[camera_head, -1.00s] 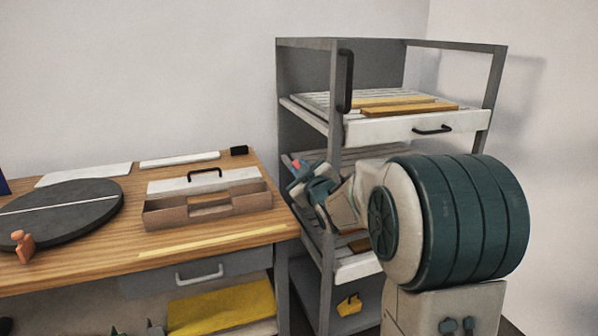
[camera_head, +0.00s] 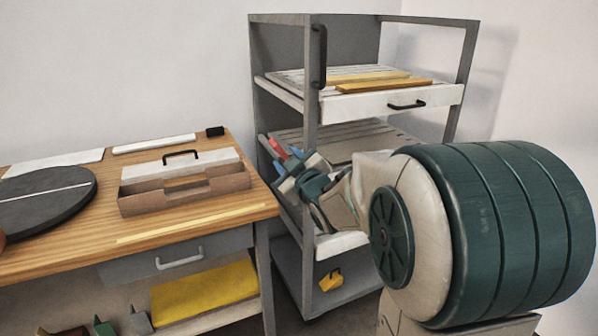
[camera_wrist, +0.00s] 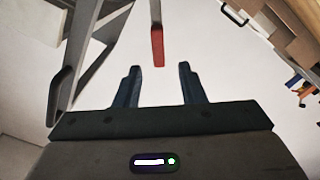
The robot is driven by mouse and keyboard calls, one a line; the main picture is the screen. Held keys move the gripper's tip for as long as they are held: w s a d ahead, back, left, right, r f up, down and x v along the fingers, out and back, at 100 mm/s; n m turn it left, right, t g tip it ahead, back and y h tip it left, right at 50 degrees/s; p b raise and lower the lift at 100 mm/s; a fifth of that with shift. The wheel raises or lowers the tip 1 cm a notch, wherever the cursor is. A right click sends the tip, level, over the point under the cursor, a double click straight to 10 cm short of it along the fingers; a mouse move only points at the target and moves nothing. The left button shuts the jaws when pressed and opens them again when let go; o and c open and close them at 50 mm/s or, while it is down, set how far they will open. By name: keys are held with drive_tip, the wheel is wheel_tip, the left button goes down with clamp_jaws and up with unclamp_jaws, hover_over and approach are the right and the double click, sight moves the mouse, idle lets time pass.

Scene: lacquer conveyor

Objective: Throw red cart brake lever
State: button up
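The red cart brake lever (camera_wrist: 157,46) shows in the wrist view as a red-ended grey bar, just beyond and between my fingertips. In the head view a small red part (camera_head: 279,153) shows at the left side of the grey cart (camera_head: 312,110), by my fingers. My gripper (camera_wrist: 158,72) is open and empty, its two dark blue fingers apart on either side of the lever's line. It also shows in the head view (camera_head: 287,161), beside the cart's left front post. The lever's base is not clear in the head view, and my arm hides part of the cart.
A wooden bench (camera_head: 215,213) stands left of the cart, with a brown tray (camera_head: 180,201) and a dark round disc (camera_head: 45,205). The cart's upper shelf (camera_head: 380,103) holds yellow boards (camera_head: 385,84). A yellow block (camera_head: 331,281) lies low in the cart.

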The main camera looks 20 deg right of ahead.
drive_tip(key=s, duration=0.6)
drive_tip(key=shift+d, duration=0.35)
drive_tip(key=s+a+r+m+g+h+p, duration=0.1)
drive_tip(key=s+a+m+g+p, duration=0.1)
drive_tip(key=s+m+g+p, duration=0.2)
drive_tip(key=s+a+r+m+g+h+p, duration=0.1)
drive_tip(key=s+m+g+p, duration=0.3)
drive_tip(key=s+g+p, duration=0.7)
drive_tip(key=s+a+p, duration=0.1)
drive_tip(key=s, duration=0.7)
drive_tip(key=shift+s+a+r+m, duration=0.25)
drive_tip(key=shift+r+m, duration=0.05)
drive_tip(key=shift+m, duration=0.1)
